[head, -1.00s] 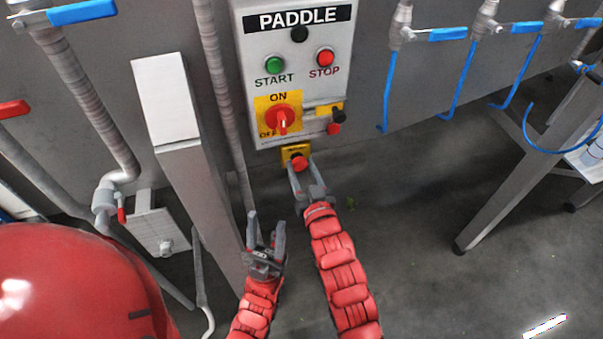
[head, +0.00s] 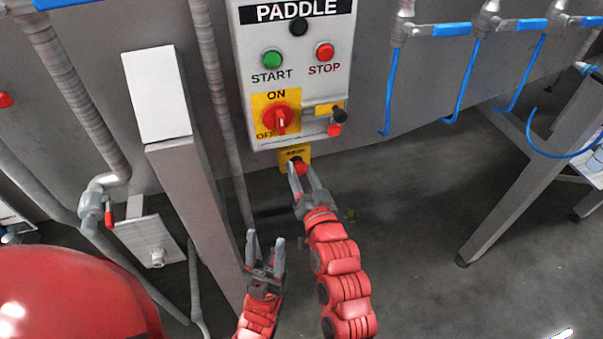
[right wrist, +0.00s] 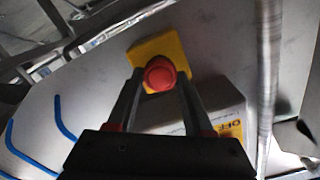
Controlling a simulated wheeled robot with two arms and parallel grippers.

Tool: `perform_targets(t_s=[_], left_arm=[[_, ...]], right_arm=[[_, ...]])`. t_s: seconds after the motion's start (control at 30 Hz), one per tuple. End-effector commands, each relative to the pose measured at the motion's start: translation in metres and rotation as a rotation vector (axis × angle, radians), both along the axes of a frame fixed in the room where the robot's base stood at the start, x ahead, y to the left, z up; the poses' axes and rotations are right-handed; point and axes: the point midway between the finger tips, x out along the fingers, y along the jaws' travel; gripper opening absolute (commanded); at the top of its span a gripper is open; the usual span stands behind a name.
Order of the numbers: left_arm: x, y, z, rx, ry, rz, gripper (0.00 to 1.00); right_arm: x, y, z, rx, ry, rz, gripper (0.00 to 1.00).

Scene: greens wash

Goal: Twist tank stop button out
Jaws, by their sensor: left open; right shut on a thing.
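The tank stop button is a red mushroom knob (head: 299,167) on a small yellow box (head: 294,152) below the paddle control panel (head: 342,60). My right gripper (head: 304,176) is shut on the red knob, a finger on either side of it. In the right wrist view the knob (right wrist: 160,73) sits between the fingertips, with the yellow box (right wrist: 176,50) behind it. My left gripper (head: 265,244) is open and empty, lower and to the left, apart from the button.
The panel bears a green start button (head: 272,60), a red stop button (head: 324,51) and a red rotary switch (head: 281,118). A grey post (head: 190,185) stands left of my grippers. Blue hoses (head: 462,95) hang at the right. Floor at the lower right is clear.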

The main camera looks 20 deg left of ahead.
Motion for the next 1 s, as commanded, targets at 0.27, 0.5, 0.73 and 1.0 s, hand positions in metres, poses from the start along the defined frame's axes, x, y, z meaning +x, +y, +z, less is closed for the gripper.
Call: perform_targets(t_s=[0.27, 0.5, 0.73, 1.0], left_arm=[[0.000, 0.000, 0.000, 0.000, 0.000, 0.000, 0.50], [0.000, 0.000, 0.000, 0.000, 0.000, 0.000, 0.50], [0.000, 0.000, -0.003, 0.000, 0.000, 0.000, 0.50], [0.000, 0.000, -0.018, 0.000, 0.000, 0.000, 0.50]], right_arm=[[0.000, -0.001, 0.002, 0.002, -0.005, -0.002, 0.71], [0.000, 0.000, 0.001, 0.001, -0.003, -0.001, 0.80], [-0.006, -0.004, 0.000, 0.001, -0.003, -0.001, 0.80], [-0.046, -0.030, -0.004, -0.001, -0.001, 0.001, 0.80]])
